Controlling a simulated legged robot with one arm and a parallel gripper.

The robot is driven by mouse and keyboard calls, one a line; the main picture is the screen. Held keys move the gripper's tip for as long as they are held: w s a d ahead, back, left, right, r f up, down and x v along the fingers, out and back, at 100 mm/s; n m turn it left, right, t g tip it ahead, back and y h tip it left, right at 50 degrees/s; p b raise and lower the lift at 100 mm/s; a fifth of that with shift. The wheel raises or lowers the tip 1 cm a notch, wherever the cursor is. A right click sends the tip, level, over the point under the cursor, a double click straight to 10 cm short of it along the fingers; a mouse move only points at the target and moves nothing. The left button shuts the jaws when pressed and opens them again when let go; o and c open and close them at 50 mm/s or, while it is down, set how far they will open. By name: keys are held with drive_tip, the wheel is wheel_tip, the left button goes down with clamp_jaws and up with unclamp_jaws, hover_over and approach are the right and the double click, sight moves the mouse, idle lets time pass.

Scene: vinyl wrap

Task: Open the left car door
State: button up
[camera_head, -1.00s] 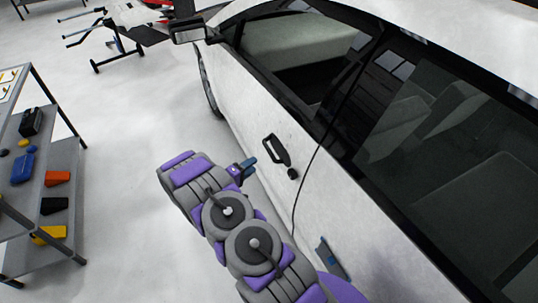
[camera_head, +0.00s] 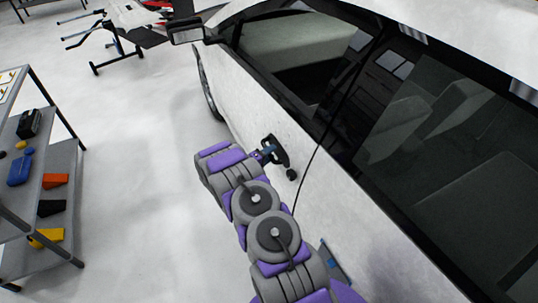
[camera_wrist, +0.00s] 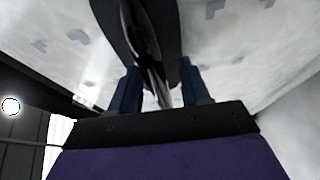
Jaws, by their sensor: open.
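The white car door (camera_head: 235,90) stands shut in the head view, with its black handle (camera_head: 281,150) near the rear edge of the panel and a round black lock below it. My gripper (camera_head: 268,152) is at the handle, partly overlapping it. In the wrist view the two blue fingers (camera_wrist: 157,90) are apart, with the dark handle (camera_wrist: 140,30) between and beyond them. Whether the fingers touch the handle cannot be told. The grey and purple arm hides part of the lower door.
A grey shelf rack (camera_head: 62,160) with several coloured items stands at the left. A wing mirror (camera_head: 186,31) sticks out at the front of the door. A dark stand (camera_head: 115,55) is at the back left. The pale floor (camera_head: 130,150) between rack and car is clear.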

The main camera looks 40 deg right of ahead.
drive_tip(key=shift+c, duration=0.4)
clamp_jaws()
drive_tip(key=shift+a+f, duration=0.1)
